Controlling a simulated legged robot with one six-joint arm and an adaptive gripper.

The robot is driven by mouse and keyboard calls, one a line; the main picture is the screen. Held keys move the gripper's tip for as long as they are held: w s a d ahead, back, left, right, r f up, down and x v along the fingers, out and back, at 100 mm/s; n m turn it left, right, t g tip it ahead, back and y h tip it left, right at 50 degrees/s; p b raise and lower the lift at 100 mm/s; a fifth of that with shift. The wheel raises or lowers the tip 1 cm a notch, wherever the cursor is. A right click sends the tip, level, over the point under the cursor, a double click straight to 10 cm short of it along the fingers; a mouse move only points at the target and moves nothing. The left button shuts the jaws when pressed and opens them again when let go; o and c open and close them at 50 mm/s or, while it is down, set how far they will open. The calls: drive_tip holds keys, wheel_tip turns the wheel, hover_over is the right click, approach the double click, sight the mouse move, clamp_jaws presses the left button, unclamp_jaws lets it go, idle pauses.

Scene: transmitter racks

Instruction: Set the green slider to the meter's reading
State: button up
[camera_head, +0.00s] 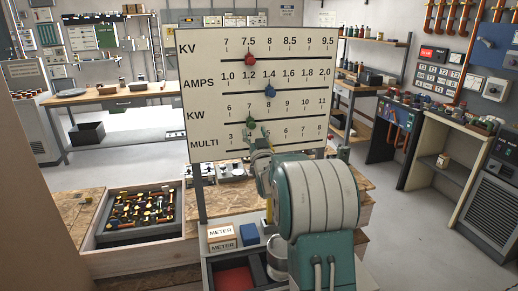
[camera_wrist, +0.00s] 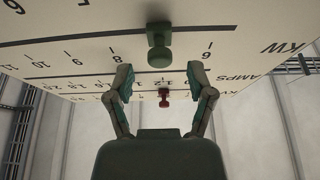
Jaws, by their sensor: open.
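A cream scale board (camera_head: 205,75) stands upright with rows marked KV, AMPS, KW and MULTI. The green slider (camera_head: 250,122) sits on the KW rail at about 7. In the wrist view the green slider (camera_wrist: 159,48) shows between the 8 and the 6, hiding the mark there. My gripper (camera_head: 260,143) is just below it, partly hidden by my wrist. In the wrist view my gripper (camera_wrist: 163,80) is open and empty, one finger either side of the slider's line, touching neither side. No meter dial reading is legible.
The red slider (camera_head: 250,58) is near 7.5 on KV, and the blue slider (camera_head: 270,91) near 1.4 on AMPS. A crate of parts (camera_head: 88,245) stands at left. Open floor lies behind.

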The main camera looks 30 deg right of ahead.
drive_tip(key=v, duration=0.8)
drive_tip(key=shift+s+f, duration=0.2)
drive_tip(key=shift+f, duration=0.05)
drive_tip(key=shift+a, duration=0.1)
drive_tip(key=s+a+r+g+y, duration=0.1)
drive_tip(key=s+a+g+y, duration=0.1)
drive_tip(key=s+a+g, duration=0.3)
drive_tip(key=s+a+g+y, duration=0.1)
drive_tip(key=s+a+g, duration=0.1)
drive_tip(key=a, duration=0.5)
drive_tip(key=s+a+f+n+g+y, duration=0.1)
drive_tip(key=s+a+f+g, duration=0.1)
drive_tip(key=s, duration=0.6)
drive_tip(key=s+a+f+n+g+y, duration=0.1)
drive_tip(key=s+a+g, duration=0.3)
drive_tip(key=s, duration=0.5)
drive_tip(key=s+a+f+n+g+y, duration=0.1)
drive_tip(key=s+a+f+g, duration=0.2)
drive_tip(key=s, duration=0.6)
drive_tip(key=shift+a+f, duration=0.4)
drive_tip(key=shift+a, duration=0.85)
